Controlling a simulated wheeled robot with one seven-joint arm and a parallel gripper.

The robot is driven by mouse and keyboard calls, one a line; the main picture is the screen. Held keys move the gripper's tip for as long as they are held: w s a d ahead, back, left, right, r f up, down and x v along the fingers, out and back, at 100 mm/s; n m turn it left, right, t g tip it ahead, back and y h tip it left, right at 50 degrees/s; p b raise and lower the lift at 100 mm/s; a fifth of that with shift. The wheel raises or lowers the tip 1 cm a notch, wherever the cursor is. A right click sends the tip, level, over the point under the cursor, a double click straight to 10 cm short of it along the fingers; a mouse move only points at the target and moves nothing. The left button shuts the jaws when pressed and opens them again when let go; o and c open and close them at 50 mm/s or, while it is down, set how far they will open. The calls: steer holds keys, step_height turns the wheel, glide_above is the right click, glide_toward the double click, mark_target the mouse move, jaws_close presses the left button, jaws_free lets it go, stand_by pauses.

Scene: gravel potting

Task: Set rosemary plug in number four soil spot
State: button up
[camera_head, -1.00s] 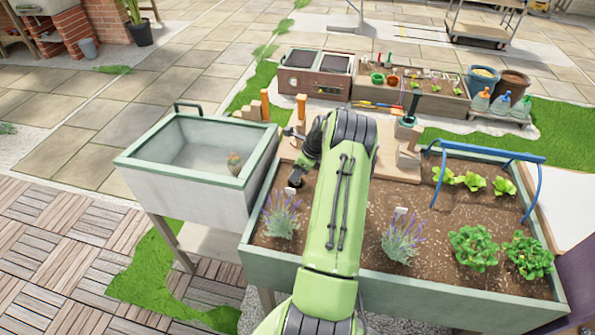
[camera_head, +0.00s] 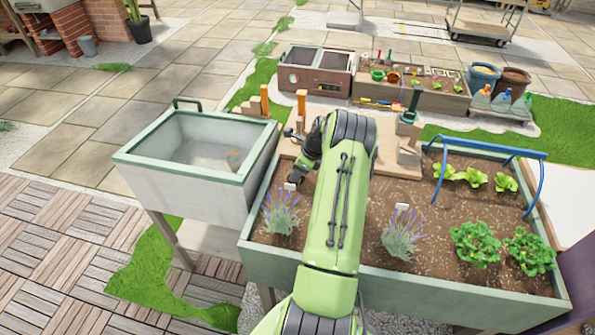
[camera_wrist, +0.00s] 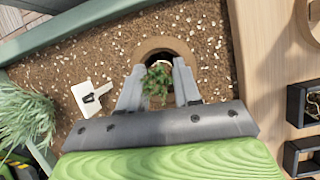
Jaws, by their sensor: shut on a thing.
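My gripper (camera_wrist: 158,88) is shut on the rosemary plug (camera_wrist: 157,79), a small tuft of green leaves between the two grey fingertips in the wrist view. The plug is over a round, brown-rimmed hollow (camera_wrist: 178,44) in the soil. I cannot tell whether its base is in the hollow or above it. A white marker (camera_wrist: 88,99) with a dark figure, not clearly readable, stands left of the hollow. In the head view my gripper (camera_head: 297,176) is low over the back left of the planter bed (camera_head: 390,279), and my arm hides much of the middle.
Lavender (camera_head: 281,211) grows close in front of my gripper, and another lavender (camera_head: 402,235) stands right of my arm. A wooden shelf (camera_head: 385,166) lies behind. A blue hoop frame (camera_head: 484,148) spans the right.

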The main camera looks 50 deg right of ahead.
steer(key=shift+f, duration=0.1)
steer(key=o, duration=1.3)
steer(key=shift+c, duration=0.2)
step_height(320, 180, up, 9)
steer(key=p, duration=0.7)
stand_by(0.5)
